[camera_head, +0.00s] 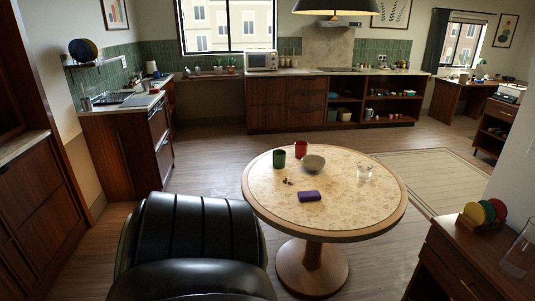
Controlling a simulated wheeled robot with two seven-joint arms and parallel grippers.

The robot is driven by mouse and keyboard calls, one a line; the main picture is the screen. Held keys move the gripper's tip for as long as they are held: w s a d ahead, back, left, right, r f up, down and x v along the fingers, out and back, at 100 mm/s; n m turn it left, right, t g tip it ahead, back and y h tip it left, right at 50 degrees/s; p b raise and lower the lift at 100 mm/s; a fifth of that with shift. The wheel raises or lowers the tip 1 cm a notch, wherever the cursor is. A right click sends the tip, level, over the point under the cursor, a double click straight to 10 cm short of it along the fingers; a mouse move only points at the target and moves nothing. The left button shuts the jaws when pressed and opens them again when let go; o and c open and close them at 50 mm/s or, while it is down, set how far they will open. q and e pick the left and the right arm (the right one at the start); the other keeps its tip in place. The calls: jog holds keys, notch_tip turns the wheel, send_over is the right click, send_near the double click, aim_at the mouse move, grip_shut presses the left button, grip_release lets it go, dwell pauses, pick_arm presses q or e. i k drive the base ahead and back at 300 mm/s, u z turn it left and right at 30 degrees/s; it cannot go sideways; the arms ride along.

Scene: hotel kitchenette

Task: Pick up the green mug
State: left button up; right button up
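The green mug (279,159) stands upright on the round table (260,194), near its far left edge. A red mug (301,149) stands just behind it to the right. Neither of my grippers shows in the head view, so nothing is seen touching the mug.
A purple block-like item (309,196), small brown bits (288,182) and a clear glass (365,172) are also on the table. A black padded chair (195,240) stands at the table's near left. A wooden cabinet (460,262) is at right. Floor is open behind the table.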

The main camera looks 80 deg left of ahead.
aim_at(278, 158)
jog(key=z, duration=0.2)
jog(key=k, duration=0.25)
jog(key=u, duration=2.05)
jog(key=i, duration=0.8)
jog(key=u, duration=0.45)
